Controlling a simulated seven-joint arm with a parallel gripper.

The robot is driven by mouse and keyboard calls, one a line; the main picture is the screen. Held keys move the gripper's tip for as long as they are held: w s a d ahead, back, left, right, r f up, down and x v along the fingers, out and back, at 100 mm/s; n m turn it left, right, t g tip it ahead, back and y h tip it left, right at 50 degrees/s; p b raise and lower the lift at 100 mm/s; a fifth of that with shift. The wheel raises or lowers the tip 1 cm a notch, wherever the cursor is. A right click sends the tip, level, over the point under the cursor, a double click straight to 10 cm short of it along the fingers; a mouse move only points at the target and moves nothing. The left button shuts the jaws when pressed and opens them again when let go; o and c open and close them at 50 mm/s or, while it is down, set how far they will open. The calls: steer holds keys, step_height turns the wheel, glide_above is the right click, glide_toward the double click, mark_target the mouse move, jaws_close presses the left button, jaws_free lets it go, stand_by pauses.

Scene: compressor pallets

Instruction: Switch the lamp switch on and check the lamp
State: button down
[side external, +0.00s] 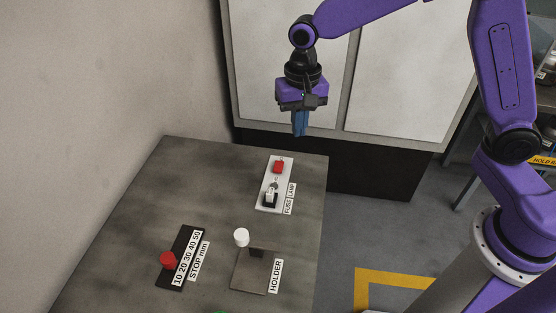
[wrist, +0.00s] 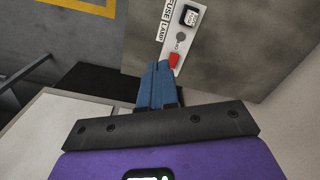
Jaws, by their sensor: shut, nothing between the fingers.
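A white panel (side external: 263,203) labelled FUSE and LAMP lies on the table near its right edge. It bears a red piece (side external: 278,167) at its far end, a small grey round part in the middle, and a black-and-white piece (side external: 270,199) at its near end. I cannot tell which piece is the lamp switch, or whether a lamp is lit. In the wrist view the red piece (wrist: 174,60) shows just beyond my fingertips. My gripper (side external: 300,133) is shut and empty, pointing down above and beyond the panel's far end. Its blue fingers (wrist: 160,68) appear apart from the panel.
A red knob (side external: 167,259) sits on a black STOP min scale plate (side external: 192,241) at the table's left. A white cylinder (side external: 241,237) stands beside the HOLDER plate (side external: 252,282). A green thing (side external: 222,311) is cut off below. A white cabinet (side external: 285,60) stands behind the table.

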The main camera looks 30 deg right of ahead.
mark_target(278, 168)
steer(key=w+f+m, duration=0.4)
steer(key=w+m, duration=0.1)
steer(key=w, duration=0.3)
steer(key=shift+w+d, duration=0.2)
steer(key=shift+w, duration=0.1)
steer(key=shift+f, duration=0.15)
step_height(278, 168, down, 14)
stand_by(0.5)
